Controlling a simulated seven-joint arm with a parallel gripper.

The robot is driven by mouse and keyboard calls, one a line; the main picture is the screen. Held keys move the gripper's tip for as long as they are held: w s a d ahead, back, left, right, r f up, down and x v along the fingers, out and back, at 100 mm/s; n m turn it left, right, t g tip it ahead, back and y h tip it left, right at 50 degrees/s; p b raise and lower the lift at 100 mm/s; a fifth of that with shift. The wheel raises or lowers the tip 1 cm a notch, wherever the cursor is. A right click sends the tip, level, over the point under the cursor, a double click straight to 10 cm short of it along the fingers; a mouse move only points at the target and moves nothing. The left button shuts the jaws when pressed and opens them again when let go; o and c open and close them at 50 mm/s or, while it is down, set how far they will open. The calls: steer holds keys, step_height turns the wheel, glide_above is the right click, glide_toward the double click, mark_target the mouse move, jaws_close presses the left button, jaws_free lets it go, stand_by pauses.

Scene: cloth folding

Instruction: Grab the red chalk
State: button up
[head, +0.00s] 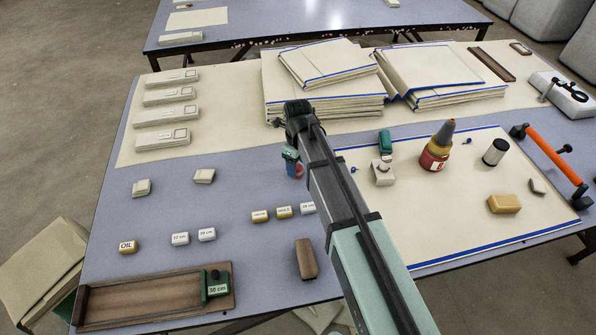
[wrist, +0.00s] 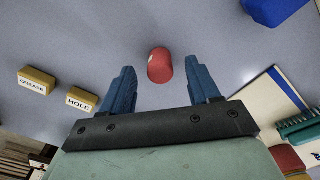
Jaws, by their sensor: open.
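The red chalk (wrist: 160,66) is a short rounded red piece with a pale mark on one side. In the wrist view it shows between the tips of my gripper's two blue fingers (wrist: 160,72), with a gap on each side. My gripper is open and empty. In the head view the red chalk (head: 298,171) is a small red patch beside my gripper (head: 290,157), partly hidden by it. How high the fingers are above the table is hard to tell.
Yellow blocks marked GREASE (wrist: 37,81) and HOLE (wrist: 82,98) lie left in the wrist view. A blue object (wrist: 272,8) is at top right, a green brush-like thing (wrist: 298,130) at right.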

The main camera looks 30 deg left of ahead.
steer(key=shift+f, duration=1.4)
steer(key=shift+c, duration=0.2)
steer(key=c, duration=1.1)
